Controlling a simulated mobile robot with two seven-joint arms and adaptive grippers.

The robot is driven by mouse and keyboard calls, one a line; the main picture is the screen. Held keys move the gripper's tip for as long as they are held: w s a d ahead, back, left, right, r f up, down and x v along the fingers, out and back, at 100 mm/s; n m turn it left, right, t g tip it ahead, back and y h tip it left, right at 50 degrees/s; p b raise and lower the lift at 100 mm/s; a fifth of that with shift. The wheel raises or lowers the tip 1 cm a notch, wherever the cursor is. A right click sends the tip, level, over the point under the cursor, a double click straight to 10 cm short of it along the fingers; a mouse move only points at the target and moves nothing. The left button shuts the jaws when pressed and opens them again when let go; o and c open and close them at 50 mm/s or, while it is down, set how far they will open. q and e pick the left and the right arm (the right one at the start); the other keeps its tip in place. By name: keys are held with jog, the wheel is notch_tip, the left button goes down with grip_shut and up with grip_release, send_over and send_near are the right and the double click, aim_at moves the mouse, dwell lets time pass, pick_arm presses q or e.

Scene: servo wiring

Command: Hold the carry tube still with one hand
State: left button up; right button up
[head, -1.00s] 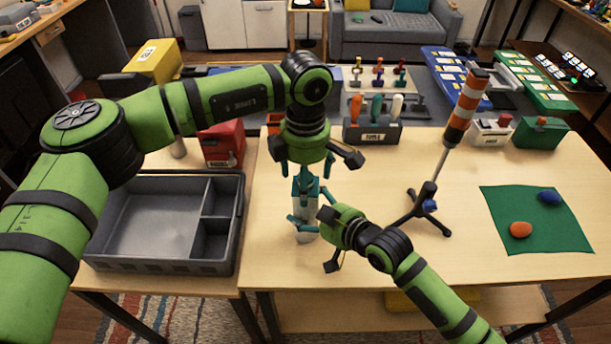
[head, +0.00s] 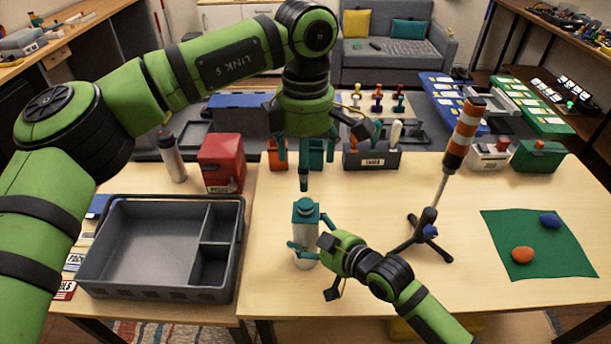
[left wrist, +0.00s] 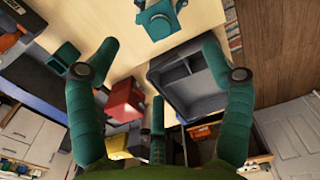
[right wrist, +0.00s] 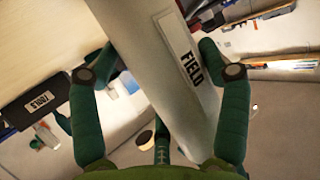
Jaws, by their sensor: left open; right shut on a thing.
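The carry tube (head: 307,240) is white with a teal cap (head: 305,207) and stands upright on the table toward the front. Its "FIELD" label shows close up on the tube in the right wrist view (right wrist: 187,60). My right gripper (head: 309,247) is shut around the tube's body from the right and front, with fingers on both sides. My left gripper (head: 304,165) is open and empty, pointing down above the cap with a gap between. The teal cap also shows at the top of the left wrist view (left wrist: 159,20).
A grey divided tray (head: 150,240) lies left. A tripod stand with an orange-and-white striped top (head: 463,130) stands right. A green mat (head: 510,235) holds an orange and a blue lump. A red box (head: 221,162), a bottle (head: 171,157) and a tools caddy (head: 371,157) stand at the back.

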aim_at(306, 203)
pick_arm(q)
jog(key=shift+d+r, duration=0.1)
jog(key=shift+r, duration=0.3)
notch_tip(306, 203, down, 12)
dwell(0.5)
jog(key=c, duration=1)
jog(key=o, duration=1)
jog(key=shift+r, duration=0.1)
